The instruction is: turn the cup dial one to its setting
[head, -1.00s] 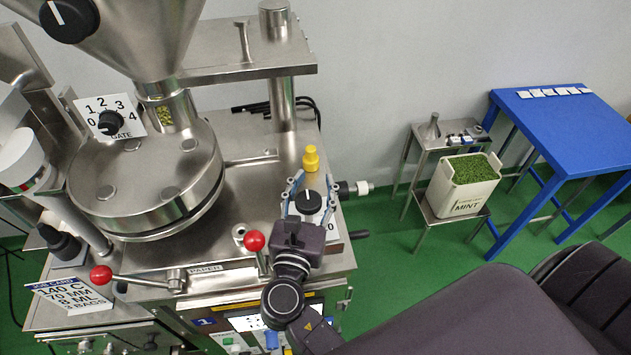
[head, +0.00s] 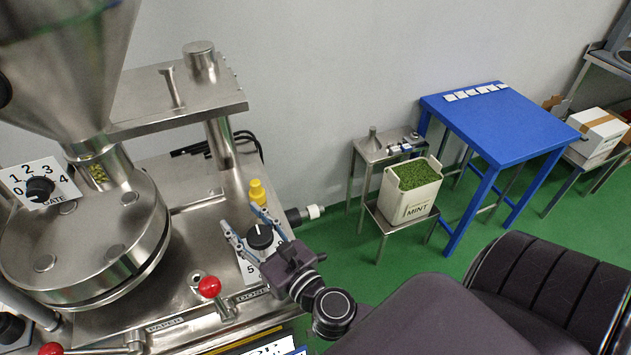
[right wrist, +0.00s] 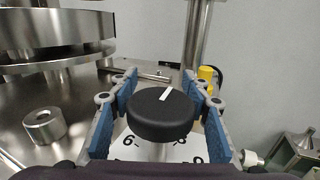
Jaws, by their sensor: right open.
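The cup dial is a black round knob (head: 260,236) on a white numbered plate (head: 250,270) at the right end of the machine top. In the right wrist view the knob (right wrist: 162,112) has a white pointer line tilted slightly right of straight away from the camera. Numbers such as 6 and 8 show on the plate (right wrist: 150,150); others are hidden or cut off. My right gripper (head: 246,221) is open, its blue-padded fingers on either side of the knob. In the wrist view gaps show between fingers (right wrist: 161,112) and knob. My left gripper is not in view.
A yellow-capped part (head: 257,192) stands just behind the dial. A red ball lever (head: 209,286) is to its left. The gate dial (head: 40,188) is at far left. A mint bin (head: 410,192) and blue table (head: 500,120) stand to the right.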

